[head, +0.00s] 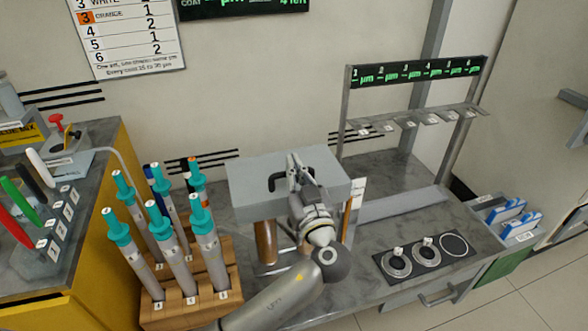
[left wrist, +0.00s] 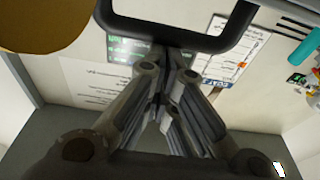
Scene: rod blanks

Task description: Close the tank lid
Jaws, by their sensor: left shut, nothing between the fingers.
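The tank lid (head: 245,183) is a light grey slab with a black loop handle (head: 278,183), in the middle of the head view. A brown cylindrical part (head: 265,242) shows below it. I cannot tell how the lid sits on the tank, as my arm hides part of the front. My left gripper (head: 294,163) is over the lid, just right of the handle, with its fingers shut and empty. In the left wrist view the handle (left wrist: 180,42) crosses just beyond the shut fingers (left wrist: 165,75); I cannot tell if they touch. My right gripper is not in view.
A wooden rack (head: 190,312) with several teal-topped rods stands left of the tank. A metal frame (head: 345,130) with a lit display stands at the back right. A black panel with round seats (head: 425,257) lies at the right. Blue boxes (head: 520,225) stand beyond it.

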